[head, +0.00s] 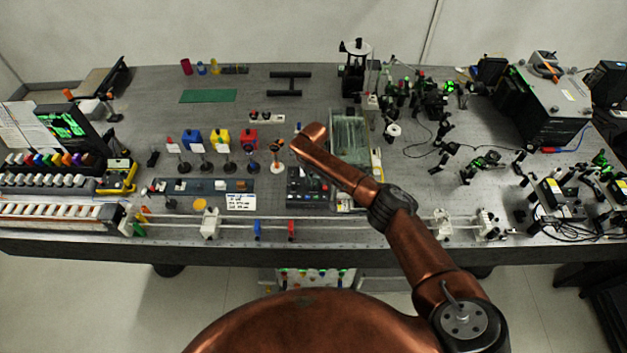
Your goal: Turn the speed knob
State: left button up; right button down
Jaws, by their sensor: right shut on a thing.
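A small dark control box (308,197) with knobs and small buttons on its top lies near the middle of the bench. My right arm comes in from the lower right, and its wrist bends down over the back of this box. My right gripper (301,170) points down at the box's rear part and is shut on what seems to be the speed knob. The knob itself is too small and too covered to make out. My left gripper is not in view.
A clear-walled tank (349,140) stands just right of my wrist. Several posts with coloured blocks, such as a red one (249,137), stand to the left. A long rail (335,226) runs along the front. Bare bench (220,115) lies behind the blocks.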

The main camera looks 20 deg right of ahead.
jog(key=shift+m+p, duration=0.3)
jog(key=shift+m, duration=0.1)
